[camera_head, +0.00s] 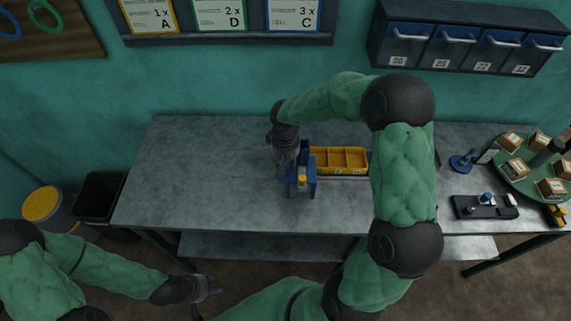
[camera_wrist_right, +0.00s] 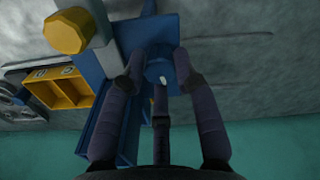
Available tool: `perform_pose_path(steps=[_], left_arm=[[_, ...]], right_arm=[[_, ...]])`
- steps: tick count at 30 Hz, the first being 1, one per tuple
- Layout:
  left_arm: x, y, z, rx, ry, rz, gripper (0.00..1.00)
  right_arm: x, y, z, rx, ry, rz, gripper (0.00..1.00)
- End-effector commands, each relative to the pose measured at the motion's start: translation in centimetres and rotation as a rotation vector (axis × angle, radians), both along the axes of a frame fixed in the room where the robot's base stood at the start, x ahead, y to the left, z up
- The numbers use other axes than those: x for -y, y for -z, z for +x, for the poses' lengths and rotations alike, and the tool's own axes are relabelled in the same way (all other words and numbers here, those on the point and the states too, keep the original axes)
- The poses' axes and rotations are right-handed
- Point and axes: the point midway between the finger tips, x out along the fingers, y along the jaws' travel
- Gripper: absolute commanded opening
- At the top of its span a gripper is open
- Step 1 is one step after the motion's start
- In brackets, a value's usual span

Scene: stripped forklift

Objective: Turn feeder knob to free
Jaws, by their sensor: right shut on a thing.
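The blue feeder (camera_head: 310,186) stands upright on the grey workbench, with a yellow cap at its front. In the right wrist view the feeder's blue body (camera_wrist_right: 108,125) and the yellow cap (camera_wrist_right: 75,31) show at the left. A round blue knob (camera_wrist_right: 160,71) with a white mark sits on the feeder. My right gripper (camera_wrist_right: 158,62) has its fingers around this knob and is shut on it. In the head view the right gripper (camera_head: 286,168) reaches the feeder's left side and hides the knob. My left gripper (camera_head: 212,287) is away from the feeder, in front of the bench; its finger opening is unclear.
A yellow divided bin (camera_head: 340,157) stands right beside the feeder. A black tray (camera_head: 486,207), a blue stand (camera_head: 462,162) and a green round tray with boxes (camera_head: 513,184) are at the right. The bench's left part is clear. Blue drawers (camera_head: 458,50) hang on the wall.

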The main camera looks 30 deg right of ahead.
Motion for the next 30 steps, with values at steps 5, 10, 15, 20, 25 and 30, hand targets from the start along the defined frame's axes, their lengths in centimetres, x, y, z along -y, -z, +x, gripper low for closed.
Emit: perform_pose_path(steps=[5,10,15,20,25,30], left_arm=[[0.0,-0.5,0.0,0.000,0.000,0.000,0.40],[0.0,-0.9,0.0,0.000,0.000,0.000,0.40],[0.0,-1.4,0.0,0.000,0.000,0.000,0.40],[0.0,-1.9,0.0,0.000,0.000,0.000,0.40],[0.0,-2.6,0.0,0.000,0.000,0.000,0.40],[0.0,-3.3,0.0,0.000,0.000,0.000,0.40]], right_arm=[[0.0,-0.1,0.1,0.003,-0.165,0.001,0.00],[0.0,-0.2,0.1,0.004,-0.328,0.001,0.00],[0.0,-0.2,0.1,0.004,-0.489,0.000,0.00],[0.0,-0.2,0.1,0.004,-0.642,-0.001,0.00],[0.0,-0.2,0.1,0.005,-0.803,-0.001,0.00],[-0.1,-0.2,0.1,0.003,-0.960,0.000,0.00]])
